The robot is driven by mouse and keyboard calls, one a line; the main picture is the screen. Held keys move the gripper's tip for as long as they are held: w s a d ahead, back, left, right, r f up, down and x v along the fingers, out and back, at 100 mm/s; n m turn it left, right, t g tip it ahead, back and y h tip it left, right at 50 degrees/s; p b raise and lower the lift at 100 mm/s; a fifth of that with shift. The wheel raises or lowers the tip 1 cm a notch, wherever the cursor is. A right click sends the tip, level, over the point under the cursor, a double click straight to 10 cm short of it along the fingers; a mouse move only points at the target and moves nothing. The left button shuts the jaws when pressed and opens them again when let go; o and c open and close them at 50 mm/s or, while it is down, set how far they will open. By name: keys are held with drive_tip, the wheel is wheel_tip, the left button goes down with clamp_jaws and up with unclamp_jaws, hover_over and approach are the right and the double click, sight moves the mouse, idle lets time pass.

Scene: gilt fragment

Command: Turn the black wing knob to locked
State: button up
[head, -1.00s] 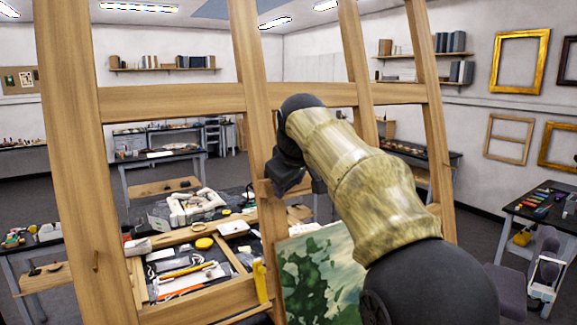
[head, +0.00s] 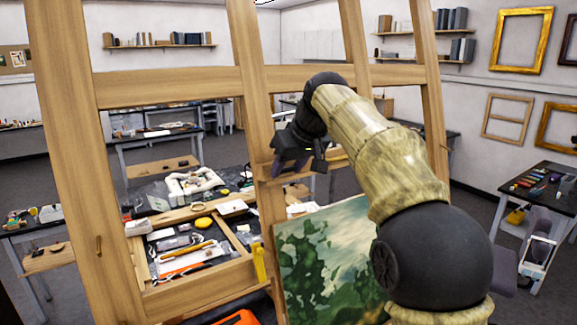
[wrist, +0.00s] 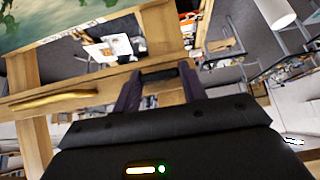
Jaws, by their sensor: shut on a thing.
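The black wing knob (wrist: 158,74) shows in the wrist view as a dark bar between the tips of my two purple-grey fingers, beside a wooden easel bar (wrist: 95,88). My gripper (wrist: 159,77) is shut on it. In the head view my gripper (head: 284,166) is at the right side of the easel's middle post (head: 250,110), and the knob is hidden there by the gripper. I cannot read which way the knob points, and I see no locked mark.
A green landscape painting (head: 325,265) stands low behind my arm. A yellow piece (head: 258,262) is on the easel near it. A tray of tools (head: 185,257) lies at lower left. Tables and a right-hand bench (head: 545,190) stand beyond.

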drive_tip(key=o, duration=1)
drive_tip(key=shift+r, duration=0.1)
drive_tip(key=shift+v, duration=8.55)
drive_tip(key=shift+d, duration=0.15)
